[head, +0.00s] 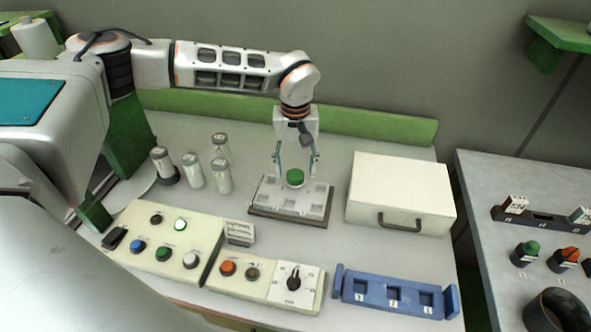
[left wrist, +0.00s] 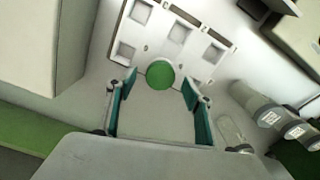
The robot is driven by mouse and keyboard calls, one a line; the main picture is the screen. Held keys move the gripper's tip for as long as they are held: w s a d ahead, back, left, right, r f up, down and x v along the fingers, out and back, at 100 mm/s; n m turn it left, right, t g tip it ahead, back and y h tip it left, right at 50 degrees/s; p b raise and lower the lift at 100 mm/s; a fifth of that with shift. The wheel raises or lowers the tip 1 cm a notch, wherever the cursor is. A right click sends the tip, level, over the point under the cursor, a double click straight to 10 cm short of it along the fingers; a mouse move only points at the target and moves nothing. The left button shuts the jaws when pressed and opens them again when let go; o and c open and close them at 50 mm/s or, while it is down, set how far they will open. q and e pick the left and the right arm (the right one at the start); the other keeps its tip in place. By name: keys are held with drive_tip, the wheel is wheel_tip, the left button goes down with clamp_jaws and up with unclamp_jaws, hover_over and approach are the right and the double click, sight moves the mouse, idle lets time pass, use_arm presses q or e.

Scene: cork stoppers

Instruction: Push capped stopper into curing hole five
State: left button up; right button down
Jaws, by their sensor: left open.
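The stopper with a round green cap (head: 295,178) stands at the back edge of the pale curing block (head: 262,203), which has several square holes. In the left wrist view the green cap (left wrist: 160,75) shows at the near edge of the block (left wrist: 190,55). My left gripper (head: 297,166) points down over it, open, with one finger on each side of the cap. I see a gap between each finger and the cap in the left wrist view. The stopper's body below the cap is hidden, so its depth in the block cannot be told. My right gripper is not in view.
A white box with a handle (head: 401,190) stands close right of the block. Several grey-capped jars (head: 193,171) stand to the left. Button panels (head: 165,243) and a numbered blue tray (head: 395,293) lie in front. A side table (head: 520,195) holds green and orange-capped pieces.

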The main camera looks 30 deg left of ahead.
sight(296, 175)
use_arm(q)
wheel_tip(296, 175, up, 11)
idle(0.3)
drive_tip(key=shift+d+f, duration=0.1)
drive_tip(key=shift+f, duration=0.05)
idle(0.3)
